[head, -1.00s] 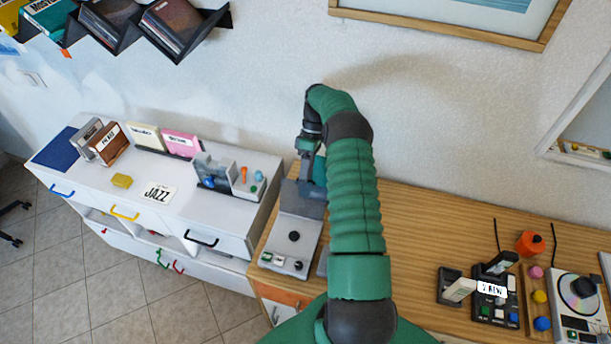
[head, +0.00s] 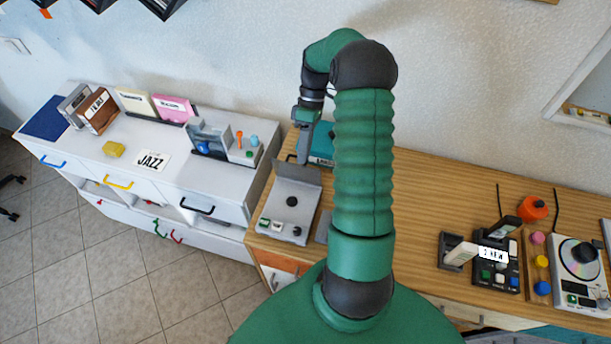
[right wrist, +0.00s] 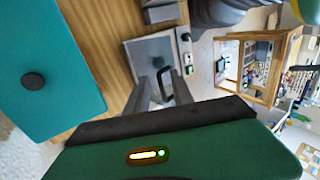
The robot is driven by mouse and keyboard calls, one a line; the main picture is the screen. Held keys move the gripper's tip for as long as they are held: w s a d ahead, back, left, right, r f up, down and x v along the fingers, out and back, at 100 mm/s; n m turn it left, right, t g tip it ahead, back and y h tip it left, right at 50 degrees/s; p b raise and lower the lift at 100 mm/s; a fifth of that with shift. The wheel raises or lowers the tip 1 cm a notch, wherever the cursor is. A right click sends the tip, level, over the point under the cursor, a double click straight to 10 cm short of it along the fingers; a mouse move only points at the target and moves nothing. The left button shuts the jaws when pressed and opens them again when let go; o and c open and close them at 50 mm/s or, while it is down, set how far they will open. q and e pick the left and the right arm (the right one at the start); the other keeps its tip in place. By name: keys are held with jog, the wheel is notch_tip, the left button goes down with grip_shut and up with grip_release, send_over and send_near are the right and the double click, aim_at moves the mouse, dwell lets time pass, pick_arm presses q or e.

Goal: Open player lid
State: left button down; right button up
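The grey player (head: 272,228) stands at the left end of the wooden counter, with a black knob on its deck and small buttons at its front. Its grey lid (head: 298,172) is raised and tilted up at the back. My right gripper (head: 302,152) points down just behind the lid; whether it touches the lid is unclear. In the right wrist view its two grey fingers (right wrist: 149,88) show a gap between them, and the player (right wrist: 152,50) lies beyond. A dark curved handle shows beside the fingers. My left gripper is out of view.
A teal box (head: 322,150) sits behind the player, partly hidden by my right arm; a teal panel with a black knob (right wrist: 33,80) is close in the right wrist view. The white cabinet (head: 90,150) stands left.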

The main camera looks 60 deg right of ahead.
jog(key=s+a+b, duration=0.1)
jog(key=s+a, duration=0.4)
jog(key=a, duration=0.2)
jog(key=shift+r, duration=0.4)
jog(key=shift+w, duration=0.1)
